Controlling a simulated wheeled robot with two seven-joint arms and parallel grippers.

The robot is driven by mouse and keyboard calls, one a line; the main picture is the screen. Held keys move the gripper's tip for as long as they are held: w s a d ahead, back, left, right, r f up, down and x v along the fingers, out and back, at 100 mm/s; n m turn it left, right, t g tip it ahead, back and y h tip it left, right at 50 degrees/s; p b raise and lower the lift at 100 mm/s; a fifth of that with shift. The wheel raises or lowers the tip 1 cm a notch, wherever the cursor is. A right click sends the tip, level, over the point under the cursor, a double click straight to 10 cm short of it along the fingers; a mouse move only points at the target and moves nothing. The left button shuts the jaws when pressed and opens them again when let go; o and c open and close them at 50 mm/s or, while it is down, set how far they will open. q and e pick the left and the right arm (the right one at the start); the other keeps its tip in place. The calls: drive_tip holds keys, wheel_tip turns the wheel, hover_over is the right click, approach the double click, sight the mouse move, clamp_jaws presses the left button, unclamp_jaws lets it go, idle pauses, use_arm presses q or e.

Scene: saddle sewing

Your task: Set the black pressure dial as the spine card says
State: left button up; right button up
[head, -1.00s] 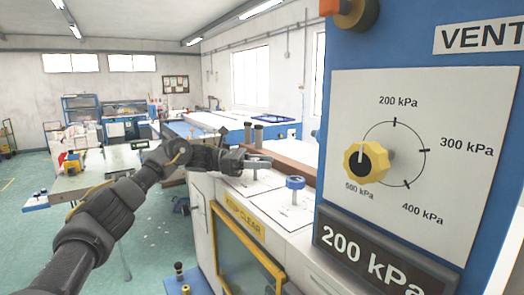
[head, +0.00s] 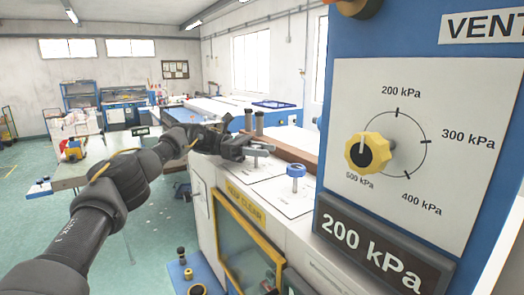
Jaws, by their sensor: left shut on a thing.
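On the white panel (head: 450,85) of the blue cabinet is a pressure dial, a yellow knob with a black centre (head: 368,153). Its white mark points up, towards 200 kPa. The printed scale runs 200, 300, 400 and 500 kPa, and the dark display (head: 375,248) below reads 200 kPa. No wholly black dial and no spine card can be made out. My left gripper (head: 246,150) is left of the cabinet, apart from the knob, at a grey T-shaped handle (head: 262,151) above the white bench. It looks shut on that handle; the fingertips are small and partly hidden. My right gripper is out of view.
A blue knob (head: 296,170) stands on the white bench top (head: 265,187), between my left gripper and the cabinet. Two dark posts (head: 259,122) and a brown board (head: 285,148) lie behind. A yellow-framed window (head: 245,245) is in the bench front.

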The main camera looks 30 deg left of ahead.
use_arm(q)
drive_tip(key=o, duration=1)
drive_tip(key=shift+r+b, duration=0.2)
drive_tip(key=shift+b, duration=0.35)
wheel_tip(320, 180, up, 2)
drive_tip(key=b, duration=0.3)
drive_tip(key=shift+r, duration=0.1)
drive_tip(key=s+d+r+b, duration=0.2)
drive_tip(key=s+r+b, duration=0.1)
drive_tip(key=s, duration=0.1)
drive_tip(key=s+d+r+b, duration=0.2)
drive_tip(key=s+r+b, duration=0.1)
drive_tip(key=s+r, duration=0.1)
drive_tip(key=s+d+r+b, duration=0.1)
drive_tip(key=s+r+b, duration=0.2)
drive_tip(key=s, duration=0.1)
drive_tip(key=shift+s+d+r, duration=0.25)
drive_tip(key=shift+s+d, duration=0.15)
drive_tip(key=shift+f, duration=0.1)
